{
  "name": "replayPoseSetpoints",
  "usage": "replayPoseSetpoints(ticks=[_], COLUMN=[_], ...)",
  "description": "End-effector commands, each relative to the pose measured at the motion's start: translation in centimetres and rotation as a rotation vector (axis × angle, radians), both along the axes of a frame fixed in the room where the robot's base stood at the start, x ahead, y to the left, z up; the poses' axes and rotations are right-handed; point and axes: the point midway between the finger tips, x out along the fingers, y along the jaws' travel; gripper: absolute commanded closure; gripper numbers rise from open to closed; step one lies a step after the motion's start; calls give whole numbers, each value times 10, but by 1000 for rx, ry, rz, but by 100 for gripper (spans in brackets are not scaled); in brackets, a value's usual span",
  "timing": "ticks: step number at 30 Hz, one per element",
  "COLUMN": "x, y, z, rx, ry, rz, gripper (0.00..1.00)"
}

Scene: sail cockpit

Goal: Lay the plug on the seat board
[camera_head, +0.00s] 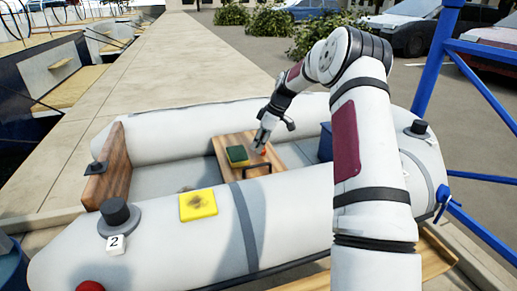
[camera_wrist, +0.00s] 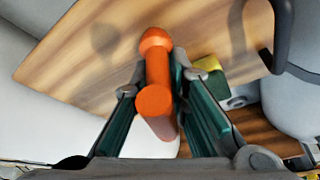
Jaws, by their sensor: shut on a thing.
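An orange plug (camera_wrist: 155,102), with a rounded knob at one end and a flat round face at the other, is between the fingers of my gripper (camera_wrist: 158,80) in the wrist view. My gripper is shut on it. The wooden seat board (camera_wrist: 85,60) lies beyond the plug, and a shadow falls on the board to its left. In the head view my gripper (camera_head: 263,138) is over the seat board (camera_head: 226,142), and the plug is a small red-orange spot (camera_head: 264,152). I cannot tell how large the gap to the board is.
A green and yellow sponge (camera_head: 237,155) lies on the board, close left of my gripper. A dark handle (camera_head: 258,168) stands at the board's near edge. The grey inflatable tubes (camera_head: 265,225) surround the board. A yellow patch (camera_head: 198,205) lies on the near tube.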

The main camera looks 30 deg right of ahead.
Motion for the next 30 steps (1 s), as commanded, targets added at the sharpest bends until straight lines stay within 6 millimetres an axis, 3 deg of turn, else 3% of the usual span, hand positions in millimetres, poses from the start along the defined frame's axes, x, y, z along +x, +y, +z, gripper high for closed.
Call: replayPoseSetpoints(ticks=[12,13,15,16,25,30], x=[0,0,0,0,0,-3], y=[0,0,0,0,0,-5], z=[-8,-9,-8,-8,-7,9], rx=[0,0,0,0,-1,-2], ry=[0,0,0,0,-1,-3], rz=[0,0,0,0,1,-2], gripper=[100,83,67,65,65,65])
